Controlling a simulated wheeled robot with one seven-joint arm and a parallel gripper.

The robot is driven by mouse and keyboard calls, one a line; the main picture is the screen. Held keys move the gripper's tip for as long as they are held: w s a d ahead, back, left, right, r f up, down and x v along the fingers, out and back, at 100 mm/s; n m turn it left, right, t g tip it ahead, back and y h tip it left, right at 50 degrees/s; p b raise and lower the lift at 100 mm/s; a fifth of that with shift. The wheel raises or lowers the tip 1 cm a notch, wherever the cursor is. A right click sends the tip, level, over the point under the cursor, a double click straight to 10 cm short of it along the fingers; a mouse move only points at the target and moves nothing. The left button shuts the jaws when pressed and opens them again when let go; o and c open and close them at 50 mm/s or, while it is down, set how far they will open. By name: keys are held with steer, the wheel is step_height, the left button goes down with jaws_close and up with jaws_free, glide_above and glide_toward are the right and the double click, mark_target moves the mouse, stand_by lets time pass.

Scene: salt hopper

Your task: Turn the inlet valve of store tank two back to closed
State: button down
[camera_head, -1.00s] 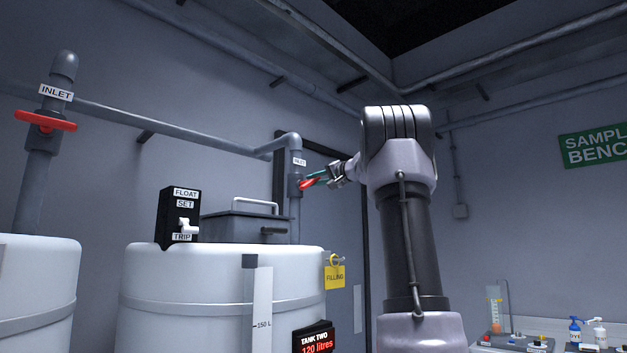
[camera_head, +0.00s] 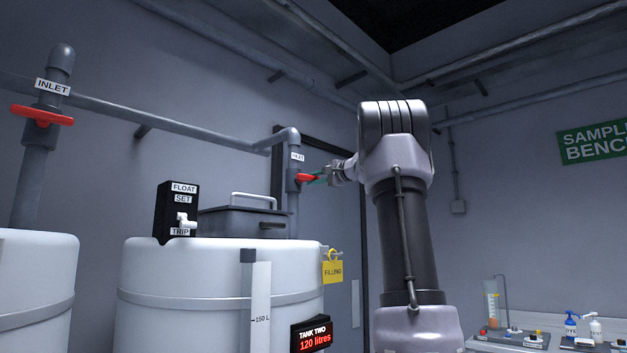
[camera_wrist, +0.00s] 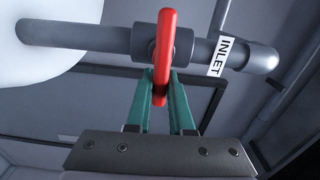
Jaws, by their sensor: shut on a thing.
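The red inlet valve handle (camera_head: 305,177) of store tank two sits on the grey inlet pipe (camera_head: 293,215) above the tank's back right. In the wrist view the red handle (camera_wrist: 164,55) lies across the pipe (camera_wrist: 90,37), at a right angle to it. My gripper (camera_head: 318,178) reaches it from the right. Its green fingers (camera_wrist: 161,92) are shut on the near end of the handle. Store tank two (camera_head: 200,285) is white, with a display (camera_head: 312,337) reading "TANK TWO 120 litres".
A yellow "FILLING" tag (camera_head: 332,271) hangs at the tank's right rim. A black float switch box (camera_head: 177,210) and a grey lidded hatch (camera_head: 243,223) stand on top. Another tank (camera_head: 35,290) with a red inlet handle (camera_head: 42,115) is at left.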

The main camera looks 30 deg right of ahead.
steer(key=shift+f, duration=0.1)
steer(key=c, duration=0.8)
jaws_free()
steer(key=v, duration=1.1)
